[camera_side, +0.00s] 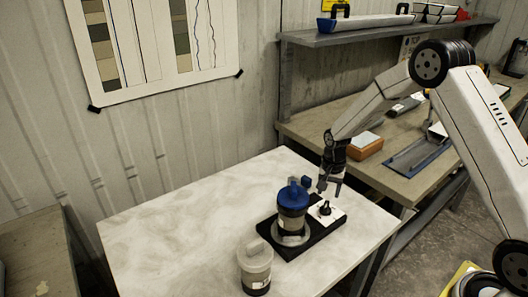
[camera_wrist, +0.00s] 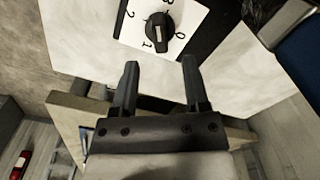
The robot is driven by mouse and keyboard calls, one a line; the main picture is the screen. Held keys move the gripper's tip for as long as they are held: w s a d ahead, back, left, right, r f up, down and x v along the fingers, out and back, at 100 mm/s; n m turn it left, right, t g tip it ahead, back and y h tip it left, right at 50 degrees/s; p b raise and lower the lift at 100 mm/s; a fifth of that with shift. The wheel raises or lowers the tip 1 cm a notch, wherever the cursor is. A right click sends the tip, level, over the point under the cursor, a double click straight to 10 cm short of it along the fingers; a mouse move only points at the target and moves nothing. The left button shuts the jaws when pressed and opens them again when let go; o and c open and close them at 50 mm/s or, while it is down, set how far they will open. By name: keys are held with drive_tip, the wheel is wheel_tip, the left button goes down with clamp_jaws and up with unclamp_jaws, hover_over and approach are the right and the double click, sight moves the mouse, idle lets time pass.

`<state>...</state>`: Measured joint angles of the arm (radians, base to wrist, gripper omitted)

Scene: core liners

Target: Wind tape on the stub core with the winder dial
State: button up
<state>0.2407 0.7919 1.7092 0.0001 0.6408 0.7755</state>
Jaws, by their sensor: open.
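The winder is a black base (camera_side: 318,236) on the white table. A cylinder with a blue top (camera_side: 292,193) and a tan body stands upright on its round grey plate; I cannot tell if this is the stub core. Beside it is a white dial plate (camera_side: 336,214) with a black dial knob (camera_side: 325,209). In the wrist view the dial knob (camera_wrist: 160,32) has a pale stripe, and digits including 0, 1, 2 and 3 surround it. My gripper (camera_side: 330,190) is open and empty above the dial; its two fingers (camera_wrist: 160,70) are apart, just short of the knob in the picture.
A second cylinder with a pale top (camera_side: 255,265) stands near the table's front edge. The left of the white table (camera_side: 165,235) is clear. Behind, a workbench (camera_side: 385,178) holds an orange-brown box (camera_side: 364,146) and a blue-edged tray (camera_side: 418,155), under a shelf (camera_side: 345,35).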

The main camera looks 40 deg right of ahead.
sight(327, 204)
drive_tip(key=shift+r, duration=1.3)
drive_tip(key=o, duration=0.4)
drive_tip(key=shift+o, duration=0.2)
drive_tip(key=n, duration=0.5)
drive_tip(key=shift+f+n, duration=0.2)
drive_tip(key=shift+n, duration=0.1)
drive_tip(key=n, duration=0.4)
drive_tip(key=shift+f, duration=0.1)
drive_tip(key=n, duration=0.4)
drive_tip(key=shift+f, duration=0.15)
drive_tip(key=n, duration=0.4)
drive_tip(key=shift+f, duration=0.1)
drive_tip(key=shift+f, duration=3.9)
